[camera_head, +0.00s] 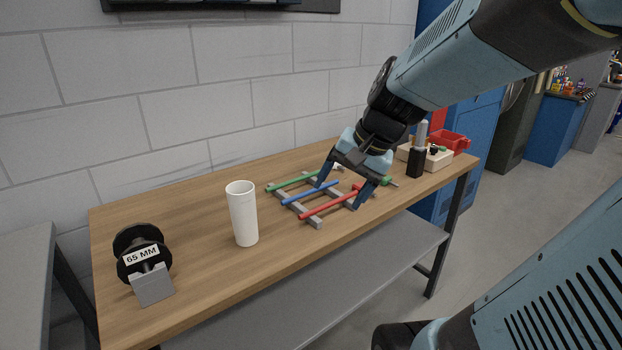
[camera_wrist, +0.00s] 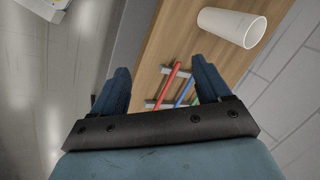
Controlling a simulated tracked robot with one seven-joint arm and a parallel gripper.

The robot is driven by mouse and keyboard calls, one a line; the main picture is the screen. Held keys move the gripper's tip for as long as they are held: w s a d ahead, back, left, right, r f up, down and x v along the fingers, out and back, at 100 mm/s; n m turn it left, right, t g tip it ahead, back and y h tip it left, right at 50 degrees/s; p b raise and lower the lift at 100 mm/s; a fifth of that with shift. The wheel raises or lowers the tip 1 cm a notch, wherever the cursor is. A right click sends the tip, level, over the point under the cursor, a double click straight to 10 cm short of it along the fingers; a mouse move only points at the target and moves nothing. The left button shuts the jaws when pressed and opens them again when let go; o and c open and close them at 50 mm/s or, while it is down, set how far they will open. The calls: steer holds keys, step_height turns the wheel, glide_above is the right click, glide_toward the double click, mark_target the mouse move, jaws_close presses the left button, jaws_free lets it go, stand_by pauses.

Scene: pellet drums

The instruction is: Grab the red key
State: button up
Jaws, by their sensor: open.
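The red key (camera_head: 325,205) is a long red rod lying on a grey rack (camera_head: 316,221), nearest the table's front edge. A blue rod (camera_head: 308,194) and a green rod (camera_head: 290,181) lie beside it on the same rack. My gripper (camera_head: 338,196) is open over the rack, fingers pointing down, and partly hides the far ends of the rods. I cannot tell the fingertips' height above the rods.
A white cup (camera_head: 243,214) stands left of the rack. A black spool-like object labelled 65 MM (camera_head: 142,255) is at the table's left end. A black-and-grey cylinder (camera_head: 417,155) and a red bin (camera_head: 449,142) are at the right.

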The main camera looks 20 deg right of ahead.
steer(key=w+d+f+m+t+y, duration=0.2)
steer(key=w+d+f+m, duration=0.1)
steer(key=w+d+m, duration=0.3)
steer(key=w+d+f+m+t+y, duration=0.1)
steer(key=w+d+f+m+y, duration=0.2)
steer(key=w+m, duration=0.4)
steer(key=w+d+f+m+t+h, duration=0.2)
steer(key=d+f+m+t, duration=0.15)
steer(key=d+m, duration=0.35)
steer(key=w+d+f+m+t+h, duration=0.25)
steer(key=d+f+m, duration=0.25)
steer(key=d, duration=0.5)
steer(key=shift+y, duration=0.25)
steer(key=x, duration=1.3)
steer(key=shift+a+f, duration=0.1)
steer(key=shift+a, duration=0.05)
steer(key=c, duration=1.1)
